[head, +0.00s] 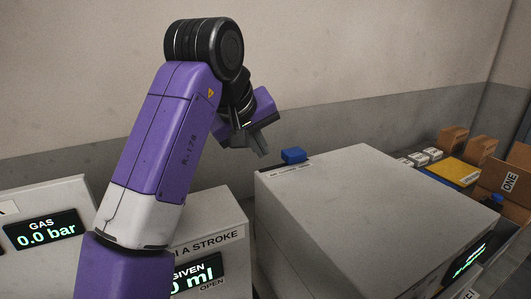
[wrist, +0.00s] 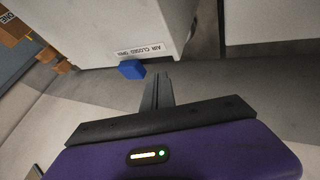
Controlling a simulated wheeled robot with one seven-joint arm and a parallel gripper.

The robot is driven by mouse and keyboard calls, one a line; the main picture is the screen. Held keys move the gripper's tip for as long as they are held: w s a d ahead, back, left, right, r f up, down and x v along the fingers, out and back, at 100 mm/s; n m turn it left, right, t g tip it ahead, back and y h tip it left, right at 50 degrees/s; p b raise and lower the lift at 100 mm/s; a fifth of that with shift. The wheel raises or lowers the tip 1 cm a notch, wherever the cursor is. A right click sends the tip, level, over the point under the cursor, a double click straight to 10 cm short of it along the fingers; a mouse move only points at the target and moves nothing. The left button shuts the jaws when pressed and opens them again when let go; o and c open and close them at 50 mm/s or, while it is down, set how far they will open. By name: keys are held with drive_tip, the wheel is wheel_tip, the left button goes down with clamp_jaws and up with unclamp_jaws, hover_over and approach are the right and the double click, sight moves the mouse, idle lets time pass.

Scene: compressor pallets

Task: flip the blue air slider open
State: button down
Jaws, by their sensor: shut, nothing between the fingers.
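In the wrist view the slider (wrist: 132,69) is a small blue block just below a label (wrist: 139,51) reading AIR CLOSED OPEN. My gripper (head: 260,146) is shut and empty, left of and slightly above the slider in the head view. In the wrist view its fingertips (wrist: 157,76) point at the box, just right of the slider, apparently not touching it.
A GAS panel (head: 42,232) reading 0.0 bar and a GIVEN panel (head: 196,277) stand at the lower left. Cardboard boxes (head: 508,180) and a yellow pad (head: 455,171) lie at the far right. A gap separates the left panels from the grey box.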

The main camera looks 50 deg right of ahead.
drive_tip(key=v, duration=0.6)
drive_tip(key=shift+a+r, duration=0.15)
drive_tip(key=shift+a, duration=0.15)
